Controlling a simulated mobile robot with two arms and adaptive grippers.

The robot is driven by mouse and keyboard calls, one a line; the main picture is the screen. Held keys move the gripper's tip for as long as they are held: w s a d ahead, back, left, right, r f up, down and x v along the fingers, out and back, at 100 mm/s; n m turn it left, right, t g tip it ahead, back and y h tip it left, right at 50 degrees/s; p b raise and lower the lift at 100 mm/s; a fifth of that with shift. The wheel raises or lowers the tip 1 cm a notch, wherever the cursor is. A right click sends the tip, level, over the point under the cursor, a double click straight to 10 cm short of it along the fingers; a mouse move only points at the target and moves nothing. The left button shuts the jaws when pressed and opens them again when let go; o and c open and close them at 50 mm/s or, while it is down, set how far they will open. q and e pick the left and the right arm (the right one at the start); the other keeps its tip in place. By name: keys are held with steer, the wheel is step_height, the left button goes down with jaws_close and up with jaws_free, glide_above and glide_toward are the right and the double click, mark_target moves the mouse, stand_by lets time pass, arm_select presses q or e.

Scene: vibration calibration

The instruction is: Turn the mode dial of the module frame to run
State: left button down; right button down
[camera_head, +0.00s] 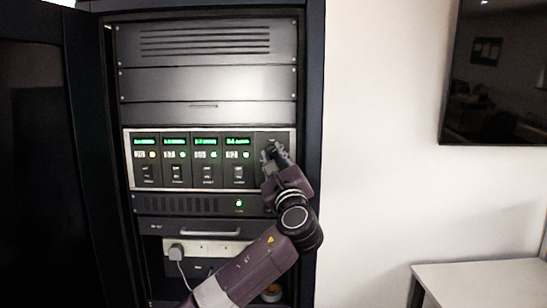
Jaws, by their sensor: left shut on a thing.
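The module frame (210,131) is a light-edged panel across the middle of the rack, with several dark modules showing green displays. My left gripper (271,150) is at the blank panel at the frame's right end, its fingers shut on the mode dial. The fingers cover the dial, so its pointer and markings cannot be read. My left arm comes up from the bottom of the view and hides the lower right part of the rack. My right gripper is not in view.
The rack's dark door (35,160) stands open at the left. Below the frame are a vented unit (170,205) with a green light, a drawer with a handle (210,232) and a plug (176,252) with a cable. A white table (485,285) stands at lower right, under a wall screen (497,75).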

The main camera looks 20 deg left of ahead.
arm_select(q)
steer(key=n, duration=0.1)
steer(key=n+g+b, duration=0.1)
steer(key=n, duration=0.1)
steer(key=shift+d+f+n+y, duration=0.15)
steer(key=shift+n+y, duration=0.15)
steer(key=shift+y, duration=0.1)
steer(key=n, duration=0.1)
steer(key=n+g, duration=0.1)
steer(key=n+g+b, duration=0.1)
steer(key=n, duration=0.1)
steer(key=shift+r, duration=0.25)
steer(key=n+g, duration=0.1)
steer(key=n, duration=0.1)
steer(key=shift+r+n, duration=0.1)
steer(key=shift+n, duration=0.3)
steer(key=shift+n+g+p, duration=0.35)
steer(key=shift+n+g, duration=0.15)
steer(key=shift+n, duration=0.8)
steer(key=c, duration=1.7)
jaws_free()
steer(key=shift+c, duration=0.2)
steer(key=shift+r, duration=0.1)
steer(key=v, duration=1.2)
